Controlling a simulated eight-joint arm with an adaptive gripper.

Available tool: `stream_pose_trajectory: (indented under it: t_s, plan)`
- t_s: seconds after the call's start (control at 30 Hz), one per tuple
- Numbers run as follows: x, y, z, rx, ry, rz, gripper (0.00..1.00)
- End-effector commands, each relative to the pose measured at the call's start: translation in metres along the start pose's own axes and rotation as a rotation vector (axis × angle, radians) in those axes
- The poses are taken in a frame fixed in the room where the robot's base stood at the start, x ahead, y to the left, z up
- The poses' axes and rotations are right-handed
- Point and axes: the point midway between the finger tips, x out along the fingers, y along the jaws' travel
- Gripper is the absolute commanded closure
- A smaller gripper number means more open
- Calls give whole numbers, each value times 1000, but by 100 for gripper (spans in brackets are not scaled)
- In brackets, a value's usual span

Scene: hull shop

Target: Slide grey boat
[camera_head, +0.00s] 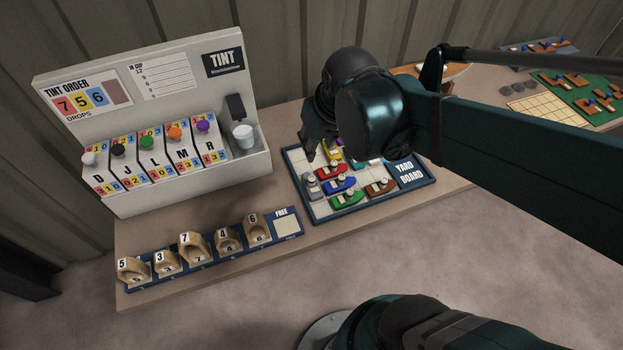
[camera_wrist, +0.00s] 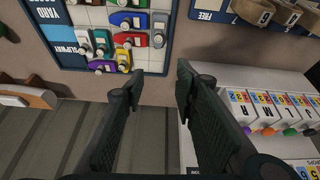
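The grey boat (camera_head: 311,187) lies at the left side of the yard board (camera_head: 427,187), left of the red boat (camera_head: 333,172) and the blue boat (camera_head: 340,186). In the wrist view the grey boat (camera_wrist: 159,29) stands at the right end of the cluster of boats, near the board's edge. My gripper (camera_head: 313,152) is over the far left part of the board in the head view. In the wrist view my gripper (camera_wrist: 158,80) has its fingers wide apart with nothing between them. The fingertips are apart from the grey boat. My arm hides the far part of the board.
Green (camera_head: 347,199), brown (camera_head: 380,187) and yellow (camera_head: 334,152) boats share the board. The tint dispenser (camera_head: 190,185) with its cup (camera_head: 243,136) stands left of it. A rack (camera_head: 210,254) of numbered wooden pieces lies in front. Bare board squares show around the boats.

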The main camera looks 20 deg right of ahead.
Motion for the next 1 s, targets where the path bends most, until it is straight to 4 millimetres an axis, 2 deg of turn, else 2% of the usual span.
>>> stream_pose_trajectory:
  t_s: [0.4, 1.0]
  plan:
    - [50, 3, -10, -31, -122, -9, 71]
    - [131, 6, -10, -75, -296, -30, 71]
